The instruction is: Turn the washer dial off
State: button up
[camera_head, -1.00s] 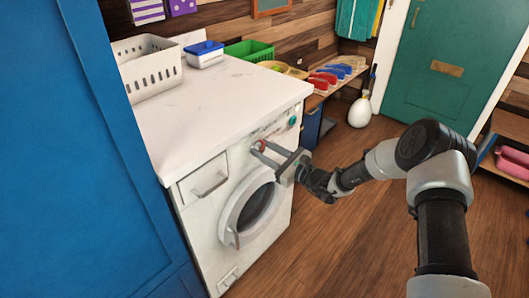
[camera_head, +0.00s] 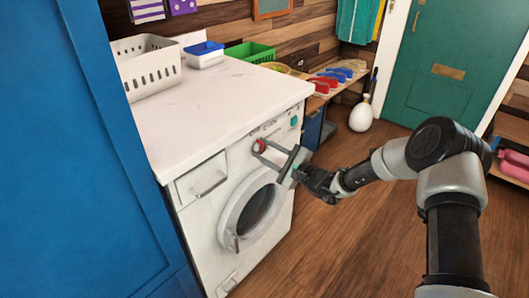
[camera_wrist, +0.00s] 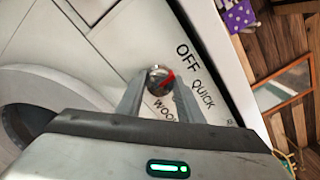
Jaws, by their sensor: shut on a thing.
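The white washer (camera_head: 240,175) stands under the counter, with its round door (camera_head: 258,205) on the front. Its dial (camera_head: 259,146) is on the upper front panel, with red showing. In the wrist view the dial (camera_wrist: 156,80) is a small round metallic knob with a red pointer. The pointer is aimed up and right, between the OFF label (camera_wrist: 187,54) and the QUICK label (camera_wrist: 203,95). A WOOL label (camera_wrist: 164,110) is lower. My gripper (camera_head: 260,148) is shut on the dial, one finger on either side; it also shows in the wrist view (camera_wrist: 158,74).
A blue panel (camera_head: 85,150) closes off the left. Wooden floor (camera_head: 345,235) is open right of the washer.

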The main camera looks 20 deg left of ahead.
dwell(0.4)
jog(key=o, duration=1.1)
jog(key=shift+c, duration=0.2)
jog(key=shift+d, duration=0.1)
jog(key=p+v, duration=0.2)
jog(key=v, duration=1.5)
jog(key=shift+p, duration=0.4)
jog(key=shift+s+d, duration=0.1)
jog(key=shift+d, duration=0.05)
